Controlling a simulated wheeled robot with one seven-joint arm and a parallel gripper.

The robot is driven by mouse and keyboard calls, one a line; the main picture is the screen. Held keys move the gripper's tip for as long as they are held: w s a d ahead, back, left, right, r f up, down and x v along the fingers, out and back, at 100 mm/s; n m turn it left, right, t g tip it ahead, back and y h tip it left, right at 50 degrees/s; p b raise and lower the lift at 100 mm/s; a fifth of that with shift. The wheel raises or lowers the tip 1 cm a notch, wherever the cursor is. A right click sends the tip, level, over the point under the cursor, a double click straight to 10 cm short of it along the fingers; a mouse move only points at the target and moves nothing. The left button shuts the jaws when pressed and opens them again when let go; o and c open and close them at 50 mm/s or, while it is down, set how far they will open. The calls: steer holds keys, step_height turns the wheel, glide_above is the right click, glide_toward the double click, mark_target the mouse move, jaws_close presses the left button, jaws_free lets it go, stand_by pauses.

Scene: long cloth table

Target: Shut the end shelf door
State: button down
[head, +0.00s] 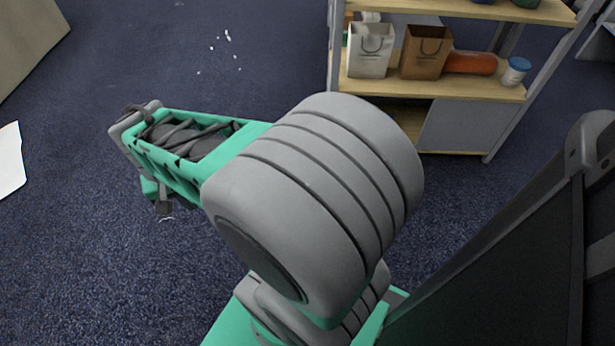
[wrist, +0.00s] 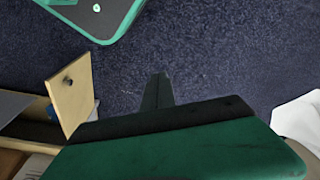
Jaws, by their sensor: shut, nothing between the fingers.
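The shelf (head: 430,88) stands at the upper right of the head view, and part of it shows at the left of the wrist view. A pale wooden door (wrist: 73,95) with a dark round knob stands open from the shelf in the wrist view. In the head view I cannot make the door out; my arm covers part of the lower shelf. My gripper (wrist: 157,90) is shut and empty over the floor, to the right of the door and apart from it. In the head view my gripper (head: 164,208) is at the left, well away from the shelf.
The shelf holds a white bag (head: 370,55), a brown bag (head: 425,55), an orange roll (head: 470,63) and a blue-lidded tub (head: 515,72). A white sheet (head: 10,160) lies at the left edge. Small white scraps (head: 227,37) lie on the blue carpet, which is otherwise clear.

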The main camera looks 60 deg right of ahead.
steer(key=s+d+f+m+g+h+p, duration=0.1)
steer(key=d+m+p, duration=0.1)
steer(key=d+m, duration=0.5)
steer(key=s+d+f+m+g+p, duration=0.1)
steer(key=d+f+m+g+p, duration=0.1)
steer(key=d+m, duration=0.55)
steer(key=s+d+f+m+g+b, duration=0.2)
steer(key=s+d+f+m, duration=0.7)
steer(key=s+d+f, duration=0.6)
steer(key=shift+s+d+b, duration=0.25)
steer(key=shift+d+b, duration=0.1)
steer(key=shift+b, duration=0.25)
steer(key=shift+s+r, duration=0.1)
